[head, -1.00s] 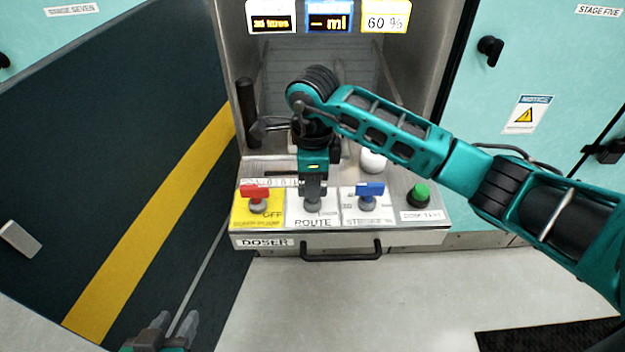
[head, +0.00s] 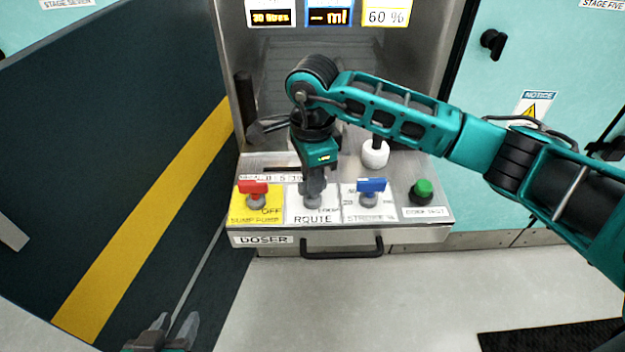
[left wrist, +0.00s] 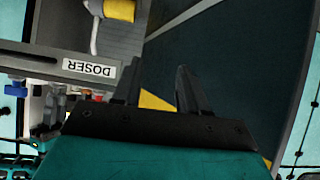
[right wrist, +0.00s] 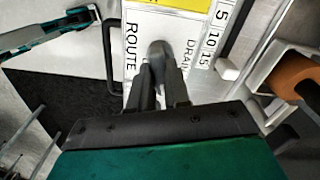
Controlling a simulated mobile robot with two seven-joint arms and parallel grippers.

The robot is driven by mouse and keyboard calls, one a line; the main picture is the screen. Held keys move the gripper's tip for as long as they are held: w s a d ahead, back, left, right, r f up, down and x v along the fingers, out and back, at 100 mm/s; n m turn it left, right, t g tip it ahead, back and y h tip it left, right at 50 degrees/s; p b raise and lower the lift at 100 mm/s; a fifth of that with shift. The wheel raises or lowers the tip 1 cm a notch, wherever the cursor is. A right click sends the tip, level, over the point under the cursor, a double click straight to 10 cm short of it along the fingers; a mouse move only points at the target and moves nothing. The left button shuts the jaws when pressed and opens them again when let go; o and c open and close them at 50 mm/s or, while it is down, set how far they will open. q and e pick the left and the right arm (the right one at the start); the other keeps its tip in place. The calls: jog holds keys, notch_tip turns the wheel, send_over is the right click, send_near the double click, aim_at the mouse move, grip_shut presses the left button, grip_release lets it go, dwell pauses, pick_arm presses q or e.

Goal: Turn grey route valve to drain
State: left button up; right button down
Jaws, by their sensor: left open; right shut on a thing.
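The grey route valve (right wrist: 158,52) stands on the white ROUTE plate (head: 300,212) of the doser panel, between the red and blue handles. My right gripper (head: 313,200) reaches down from above and is shut on the valve handle. In the right wrist view the fingers (right wrist: 160,90) close around the grey handle, and the word DRAIN shows beside it. The gripper covers most of the handle in the head view, so its exact angle is hard to tell. My left gripper (head: 172,335) is open and empty, low at the left, away from the panel.
The red sump pump handle (head: 253,188) is close on the left and the blue stroke handle (head: 371,187) close on the right. A green button (head: 423,191) and a white knob (head: 375,153) are further right. A black drawer handle (head: 342,250) juts out below.

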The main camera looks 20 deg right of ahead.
jog(key=n+b, duration=0.3)
jog(key=n, duration=0.3)
jog(key=shift+f+n+b, duration=0.1)
jog(key=shift+n+b, duration=0.2)
jog(key=shift+b, duration=0.05)
jog(key=shift+n+b, duration=0.5)
jog(key=shift+n, duration=0.4)
jog(key=n+b, duration=0.1)
jog(key=n, duration=0.1)
jog(key=shift+n, duration=0.3)
jog(key=shift+n+b, duration=0.4)
jog(key=shift+n, duration=1)
jog(key=shift+b, duration=0.3)
jog(key=shift+n, duration=0.3)
jog(key=c, duration=1.1)
grip_release()
